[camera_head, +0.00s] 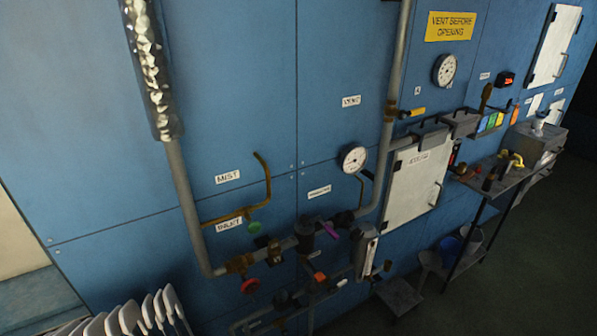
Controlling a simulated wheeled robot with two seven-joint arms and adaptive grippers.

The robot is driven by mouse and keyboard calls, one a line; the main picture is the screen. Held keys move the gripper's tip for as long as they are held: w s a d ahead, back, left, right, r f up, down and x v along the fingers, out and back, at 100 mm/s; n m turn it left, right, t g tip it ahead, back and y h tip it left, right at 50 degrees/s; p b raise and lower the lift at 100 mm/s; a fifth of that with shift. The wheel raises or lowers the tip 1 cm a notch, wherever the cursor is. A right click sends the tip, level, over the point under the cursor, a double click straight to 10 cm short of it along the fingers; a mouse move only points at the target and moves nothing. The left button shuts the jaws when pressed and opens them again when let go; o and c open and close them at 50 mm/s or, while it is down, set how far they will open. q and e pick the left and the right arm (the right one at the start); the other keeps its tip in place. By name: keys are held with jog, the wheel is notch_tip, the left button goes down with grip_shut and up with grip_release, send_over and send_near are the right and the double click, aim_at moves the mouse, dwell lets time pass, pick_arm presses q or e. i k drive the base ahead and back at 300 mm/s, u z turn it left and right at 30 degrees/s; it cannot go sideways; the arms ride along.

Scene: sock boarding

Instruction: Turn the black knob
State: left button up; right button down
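A blue wall panel carries grey pipework with several dark fittings low in the middle. A black round part (283,299), which may be the black knob, sits on the lower pipes, right of a red handwheel (250,286). A larger black fitting (304,234) sits on the pipe above it, beside a purple handle (330,231). I cannot tell for certain which black part is the knob, or how it is turned. Neither of my grippers is in view, and nothing of mine touches the pipework.
A green knob (254,227) sits below a bent brass pipe. Pressure gauges (354,158) and a white cabinet door (411,184) are to the right. A shelf stand (483,195) juts out at right. White curved panels (130,317) stand at lower left. Floor is open at lower right.

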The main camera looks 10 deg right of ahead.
aim_at(356, 234)
jog(key=k, duration=0.5)
jog(key=z, duration=0.9)
jog(key=i, duration=1.3)
jog(key=u, duration=0.4)
